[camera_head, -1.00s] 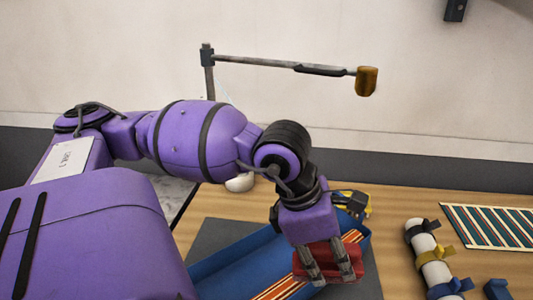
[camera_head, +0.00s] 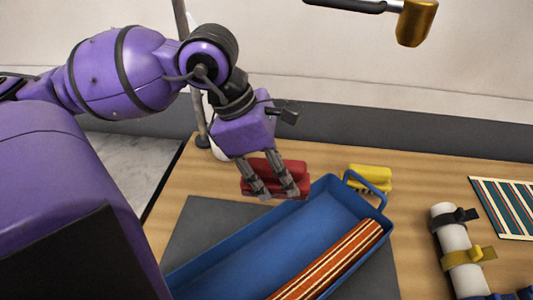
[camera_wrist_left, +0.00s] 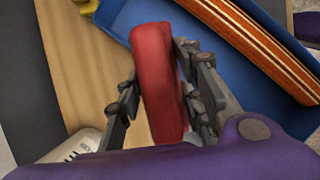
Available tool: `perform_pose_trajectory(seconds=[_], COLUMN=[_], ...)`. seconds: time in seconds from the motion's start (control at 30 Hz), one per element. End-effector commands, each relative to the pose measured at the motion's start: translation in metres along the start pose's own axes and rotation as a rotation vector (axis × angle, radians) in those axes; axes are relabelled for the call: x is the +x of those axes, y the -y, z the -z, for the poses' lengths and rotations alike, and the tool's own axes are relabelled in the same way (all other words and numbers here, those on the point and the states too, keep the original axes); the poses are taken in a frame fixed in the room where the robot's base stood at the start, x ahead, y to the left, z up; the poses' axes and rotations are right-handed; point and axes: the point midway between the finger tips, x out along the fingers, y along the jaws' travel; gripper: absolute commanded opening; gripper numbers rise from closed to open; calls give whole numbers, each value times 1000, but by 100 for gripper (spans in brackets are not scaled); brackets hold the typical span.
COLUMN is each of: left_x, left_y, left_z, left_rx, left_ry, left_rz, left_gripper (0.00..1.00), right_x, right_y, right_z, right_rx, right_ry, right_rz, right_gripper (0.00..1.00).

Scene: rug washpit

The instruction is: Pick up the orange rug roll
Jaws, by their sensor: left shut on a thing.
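The orange rug roll (camera_head: 328,262), striped with white and dark lines, lies along the right side inside the blue tray (camera_head: 225,262). Its near end is cut off by the head view's lower edge. It also shows in the left wrist view (camera_wrist_left: 250,42), apart from the fingers. My left gripper (camera_head: 273,190) is shut on a red block (camera_head: 290,168), beyond the tray's far left side. In the left wrist view the red block (camera_wrist_left: 155,75) sits between the two fingers. Whether it touches the table is unclear. My right gripper is not in view.
A yellow block (camera_head: 370,179) lies behind the tray's handle. A white roll with dark and yellow straps (camera_head: 455,240) and a striped rug (camera_head: 508,208) lie at right. A grey mat (camera_head: 195,232) is under the tray. A lamp-like arm (camera_head: 415,22) hangs above.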

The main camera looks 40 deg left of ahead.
Motion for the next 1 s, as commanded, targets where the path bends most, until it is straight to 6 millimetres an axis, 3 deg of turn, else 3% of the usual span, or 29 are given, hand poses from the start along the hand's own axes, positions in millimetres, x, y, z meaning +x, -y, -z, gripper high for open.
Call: perform_pose_trajectory(seconds=[0.17, 0.53, 0.7, 1.0], left_x=[3, 38, 69, 88], left_y=[-5, -91, -116, -133], left_z=[6, 17, 29, 37], left_rx=[38, 40, 41, 44], left_ry=[1, 3, 3, 2], left_rz=[19, 18, 20, 18], left_gripper=[4, 4, 4, 4], right_x=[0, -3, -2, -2], right_y=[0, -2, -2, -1], right_z=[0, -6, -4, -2], right_rx=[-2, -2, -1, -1], right_ry=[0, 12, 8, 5], right_rz=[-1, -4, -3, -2], right_gripper=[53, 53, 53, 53])
